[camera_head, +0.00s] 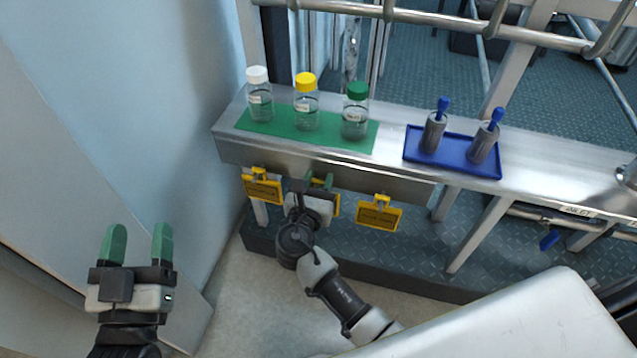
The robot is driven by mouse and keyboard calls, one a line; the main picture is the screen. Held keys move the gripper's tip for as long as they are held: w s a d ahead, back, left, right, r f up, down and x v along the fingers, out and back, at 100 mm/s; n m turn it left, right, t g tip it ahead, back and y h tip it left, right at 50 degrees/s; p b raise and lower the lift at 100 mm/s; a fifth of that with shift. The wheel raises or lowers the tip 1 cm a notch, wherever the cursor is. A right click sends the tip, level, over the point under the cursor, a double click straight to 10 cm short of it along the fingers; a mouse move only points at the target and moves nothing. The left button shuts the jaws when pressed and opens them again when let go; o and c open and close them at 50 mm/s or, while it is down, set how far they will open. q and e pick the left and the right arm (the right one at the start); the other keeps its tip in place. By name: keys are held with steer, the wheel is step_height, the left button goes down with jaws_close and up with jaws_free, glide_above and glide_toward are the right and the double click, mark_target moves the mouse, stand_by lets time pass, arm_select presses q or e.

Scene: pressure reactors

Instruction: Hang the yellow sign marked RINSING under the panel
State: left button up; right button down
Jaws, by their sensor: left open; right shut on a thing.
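Three yellow signs are at the front of the metal panel (400,187) below the bench top; their lettering is too small to read. The left sign (263,190) and the right sign (380,214) hang by yellow clips at the panel's lower edge. My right gripper (320,181) is shut on the middle yellow sign (336,206), which is mostly hidden behind the gripper. I cannot tell whether this sign touches the panel's edge. My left gripper (138,243) is open and empty, well to the left of the signs, in front of the pale wall.
On the bench, a green mat (240,123) carries bottles with white (257,75), yellow (306,80) and green (356,91) caps. A blue tray (455,162) holds two grey holders with blue-topped tools. Rails run above; a pale surface (510,325) fills the lower right.

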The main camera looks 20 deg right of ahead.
arm_select(q)
steer(key=shift+w+a+f+g, duration=0.1)
steer(key=shift+f+g, duration=0.35)
steer(key=shift+g, duration=0.05)
arm_select(e)
steer(key=shift+f, duration=0.15)
arm_select(q)
steer(key=shift+r, duration=0.15)
arm_select(e)
steer(key=c, duration=0.8)
jaws_free()
